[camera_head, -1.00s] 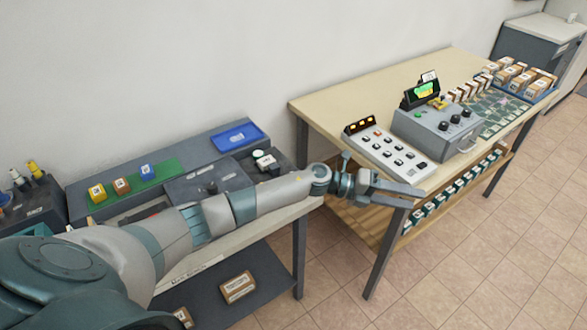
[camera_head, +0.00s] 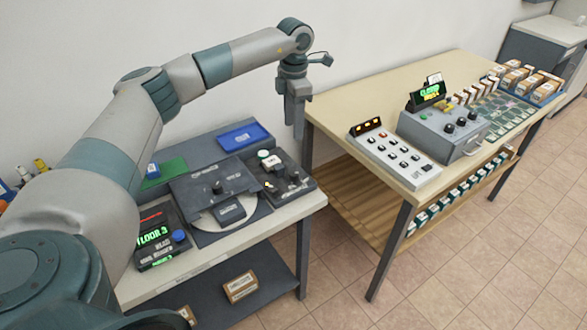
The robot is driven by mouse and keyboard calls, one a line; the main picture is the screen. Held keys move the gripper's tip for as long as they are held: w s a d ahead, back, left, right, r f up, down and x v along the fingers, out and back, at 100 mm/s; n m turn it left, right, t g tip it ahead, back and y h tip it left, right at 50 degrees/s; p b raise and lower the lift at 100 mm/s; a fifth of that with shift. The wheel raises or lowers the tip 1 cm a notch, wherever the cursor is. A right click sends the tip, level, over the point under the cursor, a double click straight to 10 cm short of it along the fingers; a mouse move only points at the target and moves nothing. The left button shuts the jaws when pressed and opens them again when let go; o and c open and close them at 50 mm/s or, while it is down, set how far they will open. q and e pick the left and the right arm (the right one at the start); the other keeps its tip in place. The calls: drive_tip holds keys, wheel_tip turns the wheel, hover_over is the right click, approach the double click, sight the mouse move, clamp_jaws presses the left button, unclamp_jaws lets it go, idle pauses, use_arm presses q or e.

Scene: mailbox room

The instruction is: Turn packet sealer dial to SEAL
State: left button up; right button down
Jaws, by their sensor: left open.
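My left gripper (camera_head: 298,128) is open and empty, pointing down near the wall behind the right end of the left table. No readable SEAL label shows, so I cannot tell for sure which device is the packet sealer. A dark device (camera_head: 281,178) with a pale round top and small knobs sits at that table's right end, below the gripper and apart from it. Beside it is a dark flat unit (camera_head: 190,186) with a black knob (camera_head: 217,187). My right gripper is not in view.
A blue tray (camera_head: 239,137) lies at the back. A white button panel (camera_head: 395,156) sits on the right table. There is a floor gap between the tables.

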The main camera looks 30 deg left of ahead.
use_arm(q)
drive_tip(key=shift+f, duration=0.15)
drive_tip(key=p, duration=0.6)
approach(293, 173)
wheel_tip(293, 173, down, 7)
drive_tip(key=shift+w+r, duration=0.15)
drive_tip(key=shift+w, duration=0.05)
drive_tip(key=shift+f, duration=0.75)
drive_tip(key=shift+a, duration=0.1)
drive_tip(key=c, duration=1.1)
